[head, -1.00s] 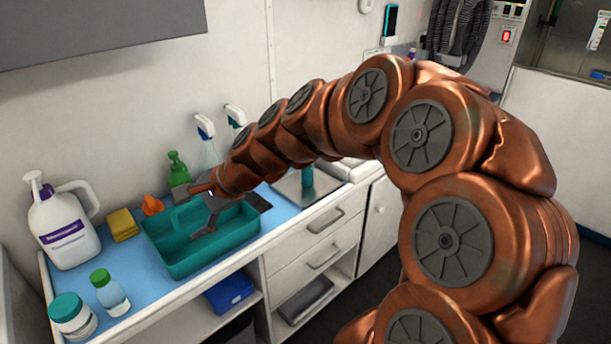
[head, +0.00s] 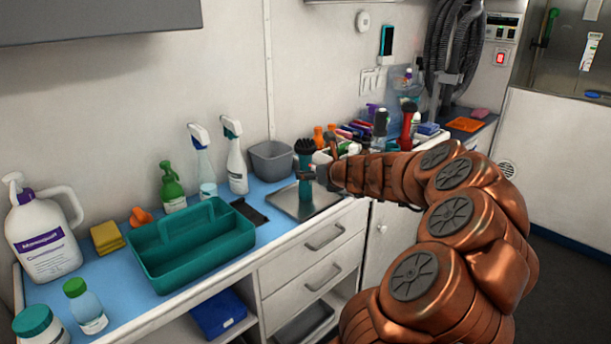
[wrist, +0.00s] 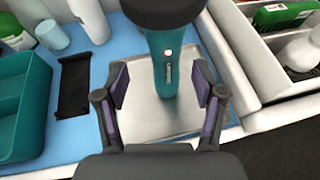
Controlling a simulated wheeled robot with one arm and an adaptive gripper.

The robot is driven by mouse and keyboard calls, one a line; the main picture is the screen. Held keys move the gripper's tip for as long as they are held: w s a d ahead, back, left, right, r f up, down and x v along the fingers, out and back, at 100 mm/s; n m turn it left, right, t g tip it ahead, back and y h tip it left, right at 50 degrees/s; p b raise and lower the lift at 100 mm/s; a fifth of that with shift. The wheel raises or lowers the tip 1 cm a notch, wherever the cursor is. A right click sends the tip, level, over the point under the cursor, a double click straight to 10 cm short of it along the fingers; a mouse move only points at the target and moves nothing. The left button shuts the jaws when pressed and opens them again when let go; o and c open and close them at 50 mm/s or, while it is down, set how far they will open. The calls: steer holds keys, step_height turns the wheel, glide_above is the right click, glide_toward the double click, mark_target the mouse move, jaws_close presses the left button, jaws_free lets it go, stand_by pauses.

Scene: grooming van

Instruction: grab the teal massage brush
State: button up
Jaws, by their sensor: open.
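The teal massage brush (head: 305,174) stands upright on a metal tray (head: 328,204) on the blue counter, with its dark bristled head at the top. My gripper (head: 318,173) is beside it in the head view. In the wrist view the brush's teal handle (wrist: 166,65), with a small lit button, rises between the two open fingers of my gripper (wrist: 160,88). There are gaps between the handle and both finger pads. The dark head is cut off by the top edge of that view.
An empty teal caddy (head: 195,258) stands left of the tray, with a black flat piece (head: 249,212) between. A grey bin (head: 270,160) and spray bottles (head: 236,165) stand behind. A crowded white organizer (wrist: 270,50) is close on the right.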

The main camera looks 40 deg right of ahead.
steer(key=x, duration=0.4)
steer(key=shift+d+f+b, duration=0.3)
steer(key=shift+f+b, duration=0.05)
steer(key=shift+w+d+f, duration=0.1)
steer(key=shift+w+d, duration=0.05)
steer(key=shift+w, duration=0.3)
jaws_close()
